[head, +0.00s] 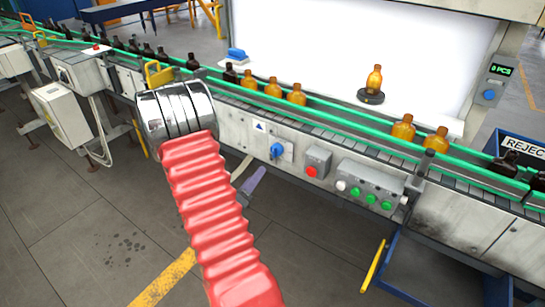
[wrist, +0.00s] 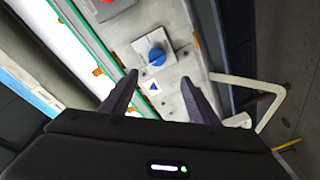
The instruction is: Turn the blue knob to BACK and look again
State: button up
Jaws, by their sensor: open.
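The blue knob (head: 277,151) sits on a light square plate on the conveyor's front panel in the head view. It also shows in the wrist view (wrist: 157,56), a little beyond my fingertips. My gripper (wrist: 159,82) is open and empty, with its two dark fingers apart and pointing toward the knob plate without visible contact. In the head view my red arm hides most of the gripper, and only a purple-grey finger shows below the knob. An amber bottle (head: 375,77) stands upright on a black disc (head: 371,97) before the white lit panel (head: 350,45). I cannot read the knob's position.
A red button (head: 312,171) and a box of green buttons (head: 371,198) lie right of the knob. Several amber and dark bottles stand on the green-railed conveyor (head: 330,117). A blue REJECT bin (head: 522,147) is at right. A yellow rail (head: 374,266) stands low in front.

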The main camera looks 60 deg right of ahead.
aim_at(274, 154)
jog(key=shift+s, duration=0.35)
jog(key=shift+d, duration=0.2)
jog(key=d, duration=1.3)
jog(key=shift+d, duration=0.25)
jog(key=c, duration=0.9)
jog(key=shift+a, duration=0.2)
jog(key=shift+c, duration=0.6)
jog(key=shift+d, duration=0.1)
